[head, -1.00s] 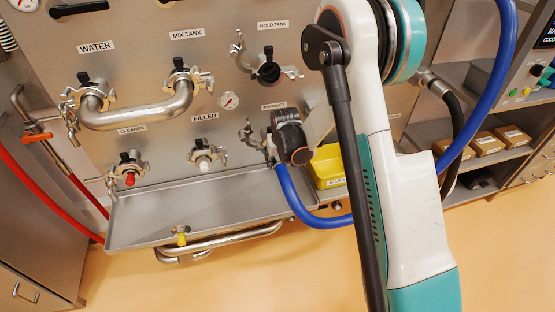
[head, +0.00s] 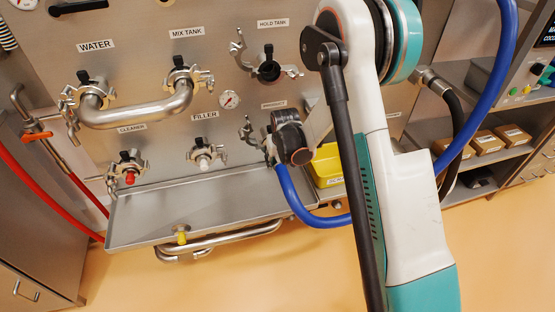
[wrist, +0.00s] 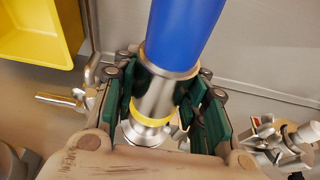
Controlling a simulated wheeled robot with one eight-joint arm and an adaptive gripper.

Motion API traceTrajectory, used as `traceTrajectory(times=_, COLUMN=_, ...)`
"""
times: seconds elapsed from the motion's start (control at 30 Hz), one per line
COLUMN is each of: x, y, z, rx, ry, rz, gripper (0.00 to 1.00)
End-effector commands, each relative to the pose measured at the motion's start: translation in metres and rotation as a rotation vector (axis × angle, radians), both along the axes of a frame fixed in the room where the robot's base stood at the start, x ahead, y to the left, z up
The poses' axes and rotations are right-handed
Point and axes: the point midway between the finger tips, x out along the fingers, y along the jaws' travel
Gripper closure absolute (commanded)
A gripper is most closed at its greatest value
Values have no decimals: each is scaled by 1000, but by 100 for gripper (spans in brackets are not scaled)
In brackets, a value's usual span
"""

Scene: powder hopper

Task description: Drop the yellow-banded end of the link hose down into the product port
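The link hose is blue (wrist: 185,30) with a metal end piece (wrist: 165,85) and a yellow band (wrist: 152,118) near its tip. In the wrist view my gripper (wrist: 165,100) has its green-padded fingers closed on both sides of the metal end piece. A round metal flange shows just below the band; whether it is seated in a port I cannot tell. In the head view the blue hose (head: 295,198) loops down and right from behind my wrist (head: 290,137). The product port is mostly hidden behind my wrist, under its label (head: 273,104).
A yellow bin (head: 326,163) stands right of my wrist. A steel tray (head: 150,222) runs below the ports. Filler (head: 204,155), cleaner (head: 128,168) and hold tank (head: 267,70) ports carry clamps. A clamp (wrist: 283,143) shows at right in the wrist view.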

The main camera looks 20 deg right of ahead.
Motion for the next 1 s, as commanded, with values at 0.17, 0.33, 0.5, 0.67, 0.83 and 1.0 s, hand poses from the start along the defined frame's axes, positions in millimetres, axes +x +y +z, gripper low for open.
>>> traceTrajectory(times=0.17, x=0, y=0, z=1, rx=0, ry=-1, rz=0, gripper=37)
traceTrajectory(times=0.33, x=0, y=0, z=0, rx=0, ry=0, rz=0, gripper=37)
traceTrajectory(times=0.5, x=-1, y=0, z=2, rx=0, ry=1, rz=0, gripper=37)
traceTrajectory(times=0.67, x=-6, y=0, z=17, rx=0, ry=1, rz=0, gripper=37)
traceTrajectory(times=0.83, x=-16, y=0, z=44, rx=0, ry=0, rz=0, gripper=37)
traceTrajectory(times=1.0, x=-25, y=0, z=72, rx=0, ry=0, rz=0, gripper=37)
